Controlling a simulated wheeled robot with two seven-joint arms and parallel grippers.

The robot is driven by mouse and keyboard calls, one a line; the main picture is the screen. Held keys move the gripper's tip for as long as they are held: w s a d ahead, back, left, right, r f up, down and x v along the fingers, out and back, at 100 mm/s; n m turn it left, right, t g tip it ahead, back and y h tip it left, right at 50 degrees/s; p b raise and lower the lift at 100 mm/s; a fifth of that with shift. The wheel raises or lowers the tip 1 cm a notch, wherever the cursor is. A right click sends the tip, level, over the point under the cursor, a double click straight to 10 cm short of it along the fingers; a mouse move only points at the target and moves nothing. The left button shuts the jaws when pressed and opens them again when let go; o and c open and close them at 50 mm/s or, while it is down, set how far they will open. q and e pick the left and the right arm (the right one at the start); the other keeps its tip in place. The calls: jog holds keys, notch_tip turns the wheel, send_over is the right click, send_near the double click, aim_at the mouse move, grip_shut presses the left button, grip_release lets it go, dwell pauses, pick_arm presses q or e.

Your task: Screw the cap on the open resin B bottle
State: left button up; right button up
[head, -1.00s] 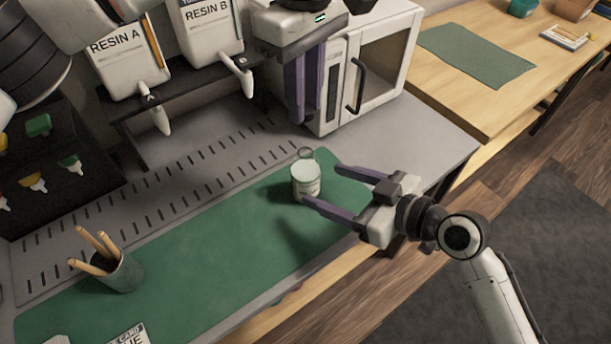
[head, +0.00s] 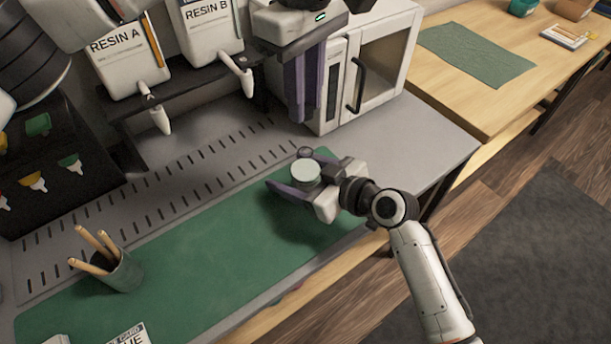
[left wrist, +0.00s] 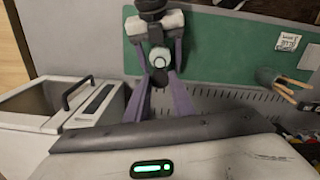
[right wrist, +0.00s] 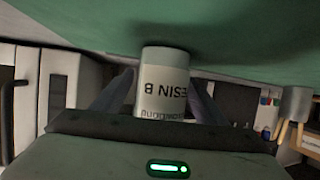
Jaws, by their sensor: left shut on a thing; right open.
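The resin B bottle (head: 306,174), a white cylinder with a pale round top, stands upright at the mat's far right end. Its label shows upside down in the right wrist view (right wrist: 165,85). My right gripper (head: 284,170) is open, low over the mat, with a finger on each side of the bottle. My left gripper (head: 304,118) points down behind the bottle, apart from it. In the left wrist view its fingertips (left wrist: 160,78) close on a small dark thing, apparently the cap; the head view does not show it clearly.
A white cabinet with a door (head: 375,70) stands at the back right. Resin A (head: 120,60) and resin B (head: 207,28) dispensers hang at the back.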

jog(key=c, duration=1.6)
pick_arm(q)
send_over(305, 146)
jog(key=shift+f, duration=2.5)
jog(key=shift+f, duration=0.85)
jog(key=shift+f, duration=0.55)
pick_arm(e)
grip_shut()
